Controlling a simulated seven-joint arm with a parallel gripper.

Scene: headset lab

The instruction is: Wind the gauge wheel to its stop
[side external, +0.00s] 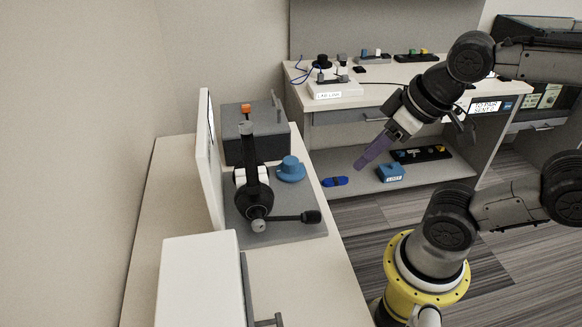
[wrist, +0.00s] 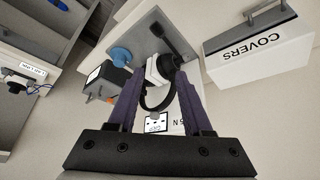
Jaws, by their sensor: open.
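A blue round wheel-like part (side external: 291,170) with a raised hub stands on the grey plate (side external: 290,232) on the counter; it looks like the gauge wheel. It also shows in the wrist view (wrist: 121,55), left of my fingers. No scale or stop mark on it can be made out. My gripper (side external: 372,155) is open and empty, in the air right of the counter and apart from the wheel. In the wrist view its two purple fingers (wrist: 158,78) stand apart, with a black headset-like device (wrist: 152,98) far behind them.
The black headset-like device (side external: 258,195), with white pads and a boom, stands close beside the wheel. A dark box (side external: 262,148) with an orange knob is behind it, a white panel (side external: 208,150) to the left. A COVERS box (wrist: 262,55) is nearby. Counter edges are bare.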

